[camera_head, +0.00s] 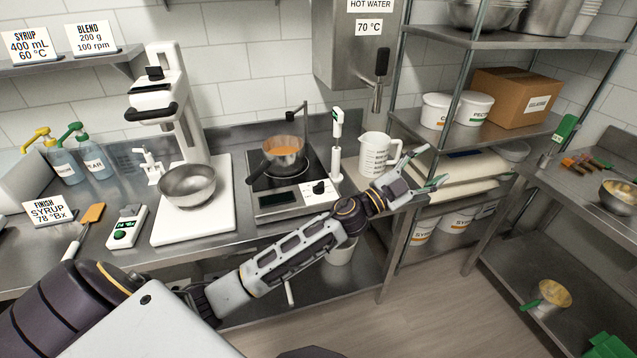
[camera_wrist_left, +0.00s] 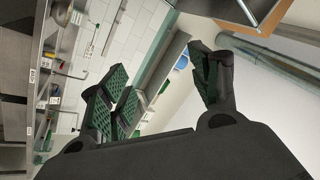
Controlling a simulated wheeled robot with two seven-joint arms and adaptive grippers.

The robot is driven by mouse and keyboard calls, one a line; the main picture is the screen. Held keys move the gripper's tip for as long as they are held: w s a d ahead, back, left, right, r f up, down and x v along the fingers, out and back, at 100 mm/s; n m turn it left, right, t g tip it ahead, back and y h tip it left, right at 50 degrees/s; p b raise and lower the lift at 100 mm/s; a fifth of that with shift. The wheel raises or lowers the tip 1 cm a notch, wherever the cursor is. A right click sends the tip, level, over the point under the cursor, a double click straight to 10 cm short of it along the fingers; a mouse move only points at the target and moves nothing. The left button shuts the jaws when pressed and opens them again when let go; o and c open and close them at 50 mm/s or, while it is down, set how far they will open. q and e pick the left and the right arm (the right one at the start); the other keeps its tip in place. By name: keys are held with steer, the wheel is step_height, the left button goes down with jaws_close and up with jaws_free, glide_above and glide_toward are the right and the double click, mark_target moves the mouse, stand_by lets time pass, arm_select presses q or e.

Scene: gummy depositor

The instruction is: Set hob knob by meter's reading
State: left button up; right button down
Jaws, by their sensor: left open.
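The hob (camera_head: 258,179) stands on the counter with a saucepan (camera_head: 283,157) of orange syrup on it. Its black knob (camera_head: 319,187) is on the right of the front panel, beside a dark display; its setting is too small to read. A white upright device with a green top (camera_head: 337,127) stands right of the hob. A small white meter with a green display (camera_head: 126,227) lies at left; its reading is unclear. My right gripper is out of view.
A steel bowl (camera_head: 187,184) sits at left on a white stand. A steel rack (camera_head: 470,140) with tubs is at right. A sign reads finish syrup 78 °Bx (camera_head: 48,210).

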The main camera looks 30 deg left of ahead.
arm_select(q)
steer(key=d+m+g+h, duration=0.4)
steer(key=m+g+h, duration=0.1)
steer(key=m+g, duration=0.15)
steer(key=g+y, duration=1.2)
steer(key=y, duration=0.5)
glide_above(318, 184)
step_height(318, 184, down, 5)
steer(key=shift+w, duration=0.15)
steer(key=shift+f+p, duration=0.85)
steer(key=shift+f, duration=6.05)
